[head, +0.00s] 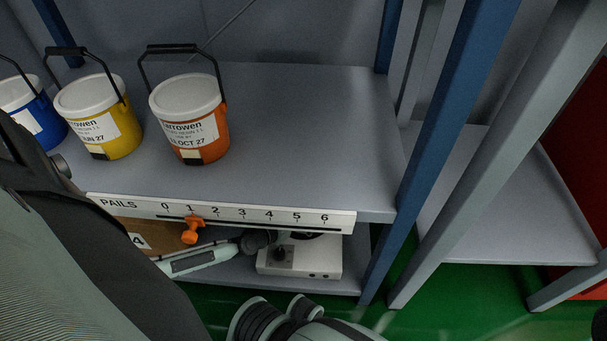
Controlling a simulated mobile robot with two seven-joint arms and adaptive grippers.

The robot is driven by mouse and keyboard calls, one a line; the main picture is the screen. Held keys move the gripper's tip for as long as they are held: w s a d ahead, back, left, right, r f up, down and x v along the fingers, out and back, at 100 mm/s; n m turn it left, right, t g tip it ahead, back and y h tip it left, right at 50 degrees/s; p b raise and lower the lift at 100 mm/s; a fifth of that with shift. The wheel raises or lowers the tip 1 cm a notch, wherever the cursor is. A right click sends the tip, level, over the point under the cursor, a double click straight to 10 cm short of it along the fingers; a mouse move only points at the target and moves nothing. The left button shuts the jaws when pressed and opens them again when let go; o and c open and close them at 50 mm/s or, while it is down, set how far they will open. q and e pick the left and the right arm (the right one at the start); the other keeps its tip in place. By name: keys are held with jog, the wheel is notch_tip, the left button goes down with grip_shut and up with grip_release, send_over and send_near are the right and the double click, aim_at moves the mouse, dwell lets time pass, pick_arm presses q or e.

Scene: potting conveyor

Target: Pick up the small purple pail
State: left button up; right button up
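No purple pail shows in the head view. Three other pails stand upright on the grey shelf (310,130): a blue pail (52,127) cut by the left edge, a yellow pail (124,143), and an orange pail (209,150). Each has a white lid, a paper label and a raised black handle. Parts of my own arms show at the left and at the bottom, and the left one covers the shelf's near left corner. Neither gripper's fingers can be seen.
A "PAILS" number strip (135,205) with an orange slider (191,231) runs along the shelf's front edge. Below are a brown box (165,238) and a white device (300,258). A blue post (440,120) bounds the right side. The shelf right of the orange pail is clear.

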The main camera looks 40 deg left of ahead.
pick_arm(q)
jog(key=shift+c, duration=0.2)
jog(key=c, duration=1.5)
jog(key=shift+w+r, duration=0.1)
jog(key=shift+r, duration=0.1)
jog(key=shift+r, duration=0.1)
